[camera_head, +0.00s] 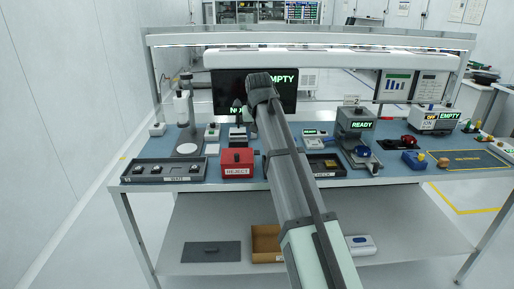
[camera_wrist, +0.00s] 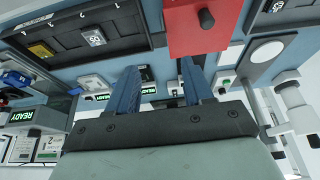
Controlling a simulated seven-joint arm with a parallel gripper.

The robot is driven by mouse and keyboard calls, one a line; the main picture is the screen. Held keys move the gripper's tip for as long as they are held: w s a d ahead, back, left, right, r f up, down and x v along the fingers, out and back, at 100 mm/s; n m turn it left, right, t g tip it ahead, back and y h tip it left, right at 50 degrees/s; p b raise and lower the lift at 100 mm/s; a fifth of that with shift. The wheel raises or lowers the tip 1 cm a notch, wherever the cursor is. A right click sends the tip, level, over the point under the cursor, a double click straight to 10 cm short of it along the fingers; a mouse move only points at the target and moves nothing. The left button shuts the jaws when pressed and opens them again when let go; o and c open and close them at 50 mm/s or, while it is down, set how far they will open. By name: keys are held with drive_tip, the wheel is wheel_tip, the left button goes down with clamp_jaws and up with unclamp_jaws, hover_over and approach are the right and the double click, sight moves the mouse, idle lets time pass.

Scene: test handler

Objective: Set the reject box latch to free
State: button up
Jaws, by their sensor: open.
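The red reject box (camera_head: 237,170) stands at the front edge of the blue bench, left of centre, with a white REJECT label on its front. In the wrist view the red box (camera_wrist: 190,35) is at the top, right of centre, with a small black knob (camera_wrist: 206,18) on it. I cannot tell whether this knob is the latch or which way it is set. My gripper (camera_wrist: 158,66) is open and empty, apart from the box. In the head view my gripper (camera_head: 243,110) is small and dark, above the bench behind the box.
A dark tray (camera_head: 140,178) lies left of the box. A round-plated stand (camera_head: 187,149) is behind the tray. Small devices stand behind the box, and a grey READY machine (camera_head: 356,125) is to the right. My arm crosses the middle and hides part of the bench.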

sight(257, 151)
drive_tip(key=x, duration=0.8)
drive_tip(key=shift+f, duration=0.1)
drive_tip(key=shift+c, duration=0.2)
clamp_jaws()
